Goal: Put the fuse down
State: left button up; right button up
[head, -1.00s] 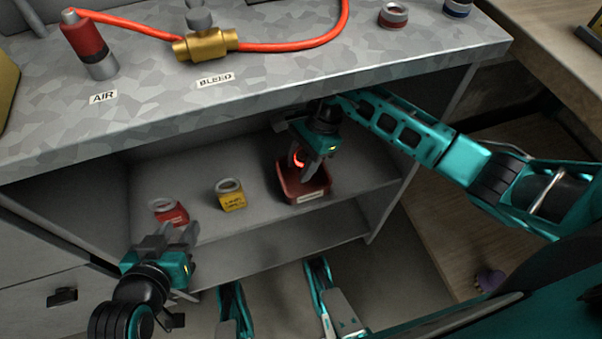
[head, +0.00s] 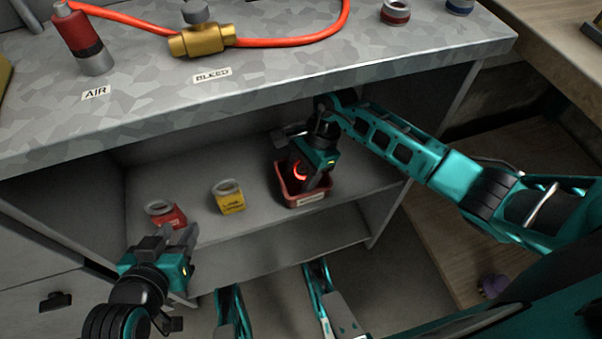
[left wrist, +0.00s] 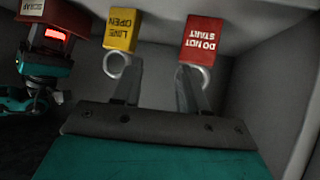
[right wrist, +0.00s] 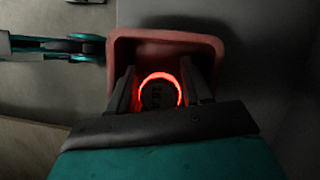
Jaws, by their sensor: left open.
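The fuse (right wrist: 159,93) is a dark round piece with a glowing red ring and some small lettering. My right gripper (right wrist: 160,85) has one finger on each side of it and is shut on it. In the head view the fuse (head: 300,171) and the fingertips are down inside the red bin (head: 305,200) on the cabinet shelf. Whether the fuse touches the bin's floor is hidden. The bin also shows in the left wrist view. My left gripper (left wrist: 158,75) is open and empty, in front of the shelf's left part.
A yellow "line open" tag (head: 229,203) and a red "do not start" tag (head: 168,219) stand on the shelf (head: 255,225) left of the bin. The worktop (head: 270,85) overhangs it, with a brass valve (head: 202,42), orange hose and an "AIR" cylinder (head: 84,45).

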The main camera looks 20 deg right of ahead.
jog(key=shift+r, duration=0.25)
jog(key=p+v, duration=0.2)
jog(key=v, duration=0.5)
jog(key=s+a+r+m+y, duration=0.3)
jog(key=a+y, duration=0.3)
jog(key=a, duration=0.3)
jog(key=a+r+m+t+y, duration=0.4)
jog(key=a+r+m+y, duration=0.2)
jog(key=r+m, duration=0.15)
jog(key=w+d+r+m+t, duration=0.2)
jog(key=d+r+m+t, duration=0.15)
jog(key=m+t, duration=0.85)
jog(key=m+g+h, duration=0.4)
jog(key=m+h, duration=0.9)
jog(key=m, duration=1.9)
send_near(304, 168)
jog(key=shift+s+a+f, duration=0.45)
jog(key=shift+s+f, duration=0.1)
jog(key=shift+s, duration=0.15)
